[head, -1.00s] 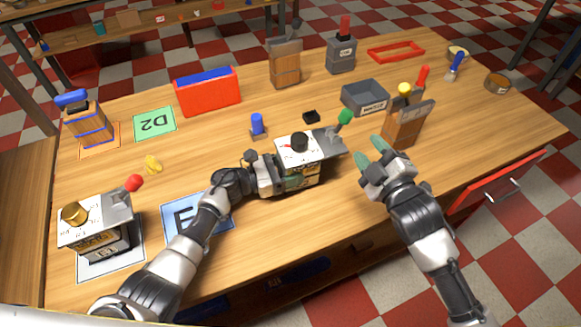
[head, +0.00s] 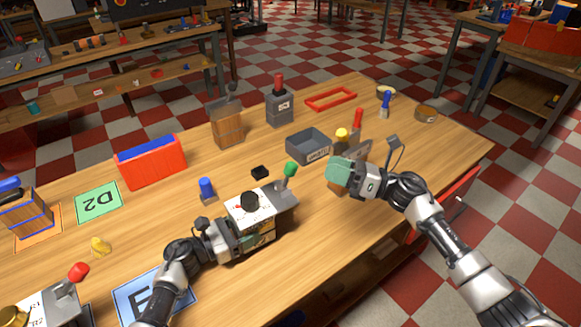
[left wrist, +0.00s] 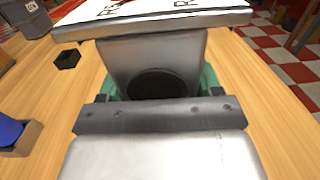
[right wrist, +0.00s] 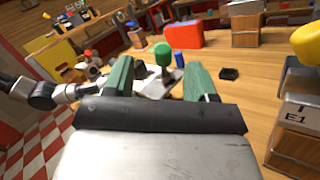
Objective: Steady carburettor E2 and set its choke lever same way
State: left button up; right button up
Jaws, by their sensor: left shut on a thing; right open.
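The carburettor with a white top plate (head: 238,211) and black knob stands on the bench. Its own label is not readable, so I cannot confirm that it is E2. Its choke lever has a green tip (head: 291,169) and sticks up at the right end. My left gripper (head: 232,239) is shut on the carburettor's body; the left wrist view shows the grey body (left wrist: 150,55) between green pads. My right gripper (head: 338,172) is open and empty, right of the lever. In the right wrist view the green tip (right wrist: 162,50) appears between the fingers, apart from them.
A grey tray (head: 307,146) lies behind. A small black block (head: 260,172) and a blue-topped piece (head: 207,188) are behind the held carburettor. A blue card (head: 133,300) lies front left.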

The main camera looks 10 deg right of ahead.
aim_at(291, 167)
jog(key=w+a+n+g, duration=0.1)
jog(key=a, duration=0.2)
jog(key=w+a+f+n+g, duration=0.1)
jog(key=a, duration=0.2)
jog(key=w+a+n, duration=0.1)
jog(key=w+a, duration=0.1)
jog(key=a, duration=0.1)
jog(key=shift+w+a+f+g+h, duration=0.1)
jog(key=shift+a+f+g+h, duration=0.1)
jog(key=shift+f+g+h, duration=0.15)
grip_shut()
